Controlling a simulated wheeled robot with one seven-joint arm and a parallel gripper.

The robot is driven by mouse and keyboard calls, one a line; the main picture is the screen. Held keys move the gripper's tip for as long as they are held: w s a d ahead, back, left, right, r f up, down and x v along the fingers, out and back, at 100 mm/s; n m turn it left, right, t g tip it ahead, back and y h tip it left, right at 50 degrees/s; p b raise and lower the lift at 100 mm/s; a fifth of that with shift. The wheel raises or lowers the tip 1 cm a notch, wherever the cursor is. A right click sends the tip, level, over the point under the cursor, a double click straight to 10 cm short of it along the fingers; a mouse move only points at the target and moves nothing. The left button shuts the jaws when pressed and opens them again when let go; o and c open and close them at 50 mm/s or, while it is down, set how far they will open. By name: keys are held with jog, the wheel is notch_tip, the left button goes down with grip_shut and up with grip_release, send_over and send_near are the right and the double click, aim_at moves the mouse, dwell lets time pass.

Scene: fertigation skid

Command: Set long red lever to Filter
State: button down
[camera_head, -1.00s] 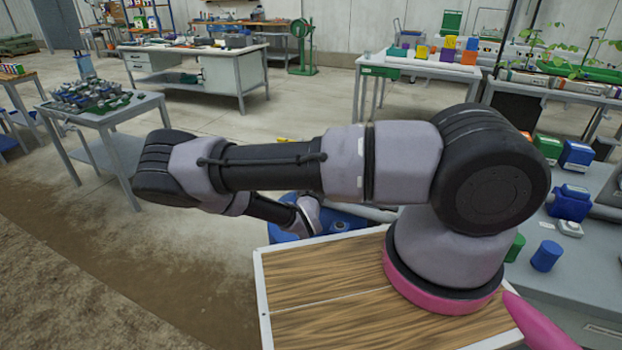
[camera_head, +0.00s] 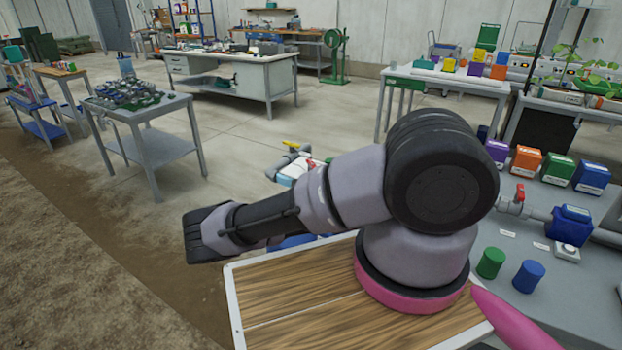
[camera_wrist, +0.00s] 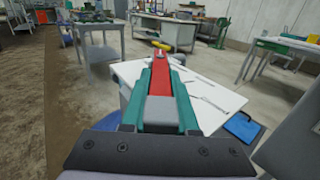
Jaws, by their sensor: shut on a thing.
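The long red lever (camera_wrist: 161,72) points away from me in the wrist view, between the teal fingers of my gripper (camera_wrist: 160,84). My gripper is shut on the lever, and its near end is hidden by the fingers. A white panel with thin dark lines (camera_wrist: 208,98) lies below and around the lever; no Filter wording is readable. In the head view my arm hides the gripper and most of the lever. A small red piece (camera_head: 311,163), probably the lever, shows above my arm.
A yellow handle (camera_head: 291,144) on grey pipework sits just beyond the lever. A blue part (camera_wrist: 243,127) is low at the right of the panel. A short red valve handle (camera_head: 519,193) and coloured boxes stand on the right bench. Open floor lies left.

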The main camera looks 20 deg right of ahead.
dwell(0.4)
jog(key=c, duration=0.7)
grip_release()
